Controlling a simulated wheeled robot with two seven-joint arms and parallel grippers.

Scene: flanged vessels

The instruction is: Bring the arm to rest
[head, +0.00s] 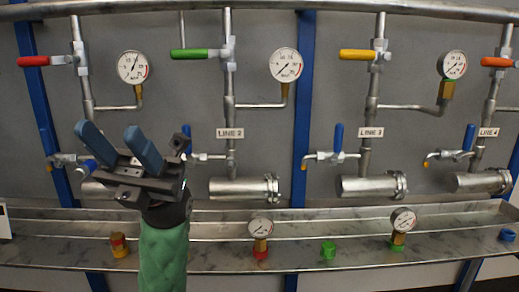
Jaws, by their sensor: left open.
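My left gripper (108,130) stands upright in the left part of the head view, at the end of my green-sleeved arm. Its two blue fingers point up and are spread apart, with nothing between them. It is in front of the leftmost pipe line and hides part of the valve and the flanged vessel there. My right gripper is not in view.
Flanged vessels (236,189) (367,186) stick out below the pipes. Red (34,61), green (189,54) and yellow (357,54) valve handles sit above, beside gauges (286,65). A metal trough (200,258) holds loose gauges (260,228) (403,220) and coloured caps (328,250).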

